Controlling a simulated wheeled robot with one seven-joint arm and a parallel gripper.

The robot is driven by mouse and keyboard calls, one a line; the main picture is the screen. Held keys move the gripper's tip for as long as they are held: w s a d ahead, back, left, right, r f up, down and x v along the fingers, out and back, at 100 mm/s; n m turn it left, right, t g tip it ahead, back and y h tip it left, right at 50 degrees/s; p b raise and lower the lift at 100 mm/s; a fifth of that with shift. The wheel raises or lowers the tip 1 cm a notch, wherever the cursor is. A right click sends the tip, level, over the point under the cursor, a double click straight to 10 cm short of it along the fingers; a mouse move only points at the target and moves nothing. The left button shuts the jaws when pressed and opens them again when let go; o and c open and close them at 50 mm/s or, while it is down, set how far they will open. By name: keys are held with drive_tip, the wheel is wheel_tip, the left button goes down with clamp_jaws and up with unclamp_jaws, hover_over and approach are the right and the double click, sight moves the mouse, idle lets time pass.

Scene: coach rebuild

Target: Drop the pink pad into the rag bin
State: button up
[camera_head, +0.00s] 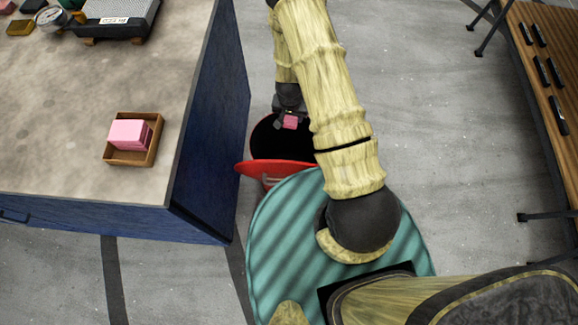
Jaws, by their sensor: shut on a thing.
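My gripper (289,113) is shut on a small pink pad (290,122). It holds the pad above the dark opening of a red bin (277,167), which I take to be the rag bin. The bin stands on the floor at the bench's right side, with its red lid or flap at the near edge. My arm hides the bin's right part. More pink pads (130,134) sit stacked in a small wooden tray (152,157) on the bench.
The blue workbench (205,120) with its beige top (60,120) fills the left. A scale-like device (120,18) and small blocks lie at its back. A wooden bench (545,60) with several black handles stands at the right. Grey floor (440,130) between is clear.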

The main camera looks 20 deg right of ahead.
drive_tip(key=shift+m, duration=0.7)
wheel_tip(320, 180, down, 6)
drive_tip(key=b, duration=0.3)
drive_tip(key=shift+s+f, duration=0.1)
drive_tip(key=shift+f, duration=0.1)
wheel_tip(320, 180, down, 6)
drive_tip(key=b, duration=0.5)
drive_tip(key=o, duration=1)
drive_tip(key=shift+o, duration=0.2)
drive_tip(key=shift+r, duration=0.1)
drive_tip(key=r+p, duration=0.1)
drive_tip(key=r, duration=0.4)
drive_tip(key=s+a+r+p, duration=0.1)
drive_tip(key=r, duration=0.5)
drive_tip(key=s+r+p, duration=0.1)
drive_tip(key=r, duration=0.5)
drive_tip(key=shift+s+a, duration=0.1)
drive_tip(key=shift+a, duration=0.1)
